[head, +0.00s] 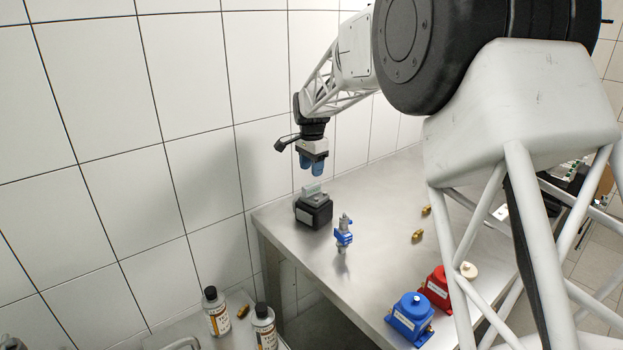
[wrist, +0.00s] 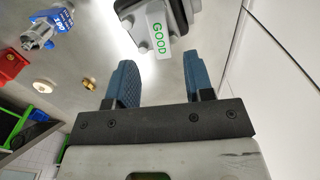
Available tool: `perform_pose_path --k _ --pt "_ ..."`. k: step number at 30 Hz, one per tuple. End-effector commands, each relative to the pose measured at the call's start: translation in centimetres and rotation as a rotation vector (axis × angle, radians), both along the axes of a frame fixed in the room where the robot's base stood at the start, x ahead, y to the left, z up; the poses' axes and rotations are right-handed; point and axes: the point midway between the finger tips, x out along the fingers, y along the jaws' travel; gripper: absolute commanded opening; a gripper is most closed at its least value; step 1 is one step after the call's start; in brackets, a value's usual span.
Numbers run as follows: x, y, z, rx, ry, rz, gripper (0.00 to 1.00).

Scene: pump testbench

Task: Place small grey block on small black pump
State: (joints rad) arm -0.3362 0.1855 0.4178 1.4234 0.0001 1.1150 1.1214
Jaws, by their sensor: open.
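The small black pump (head: 316,213) sits upright near the far left corner of the metal table, with a white label on its side. A small grey block (head: 312,189) rests on top of it. In the wrist view a light grey piece with a green "GOOD" label (wrist: 158,36) shows at the top, with black parts of the pump (wrist: 193,10) beside it. My gripper (head: 311,171) hangs just above the block with its blue fingers pointing down. The fingers (wrist: 160,62) are apart, with nothing between them; the labelled piece lies beyond their tips.
A blue and silver fitting (head: 343,234) stands right of the pump. Brass fittings (head: 417,235), a red pump (head: 437,287) and a blue pump (head: 409,318) are farther right. Bottles (head: 216,311) stand on a lower surface. A tiled wall (head: 190,190) is close behind.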

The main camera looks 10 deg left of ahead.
Motion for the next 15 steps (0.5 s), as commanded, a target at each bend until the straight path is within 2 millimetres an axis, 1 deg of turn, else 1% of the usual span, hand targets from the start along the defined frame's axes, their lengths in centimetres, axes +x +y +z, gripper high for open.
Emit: perform_pose_path --k 1,6,10,15 --pt "0.0 0.0 0.9 0.001 -0.003 0.0 0.48" --pt "0.0 0.0 3.3 0.001 -0.002 0.0 0.48" --pt "0.0 0.0 4.6 0.001 -0.001 0.0 0.48" --pt "0.0 0.0 5.5 0.001 -0.001 0.0 0.48"
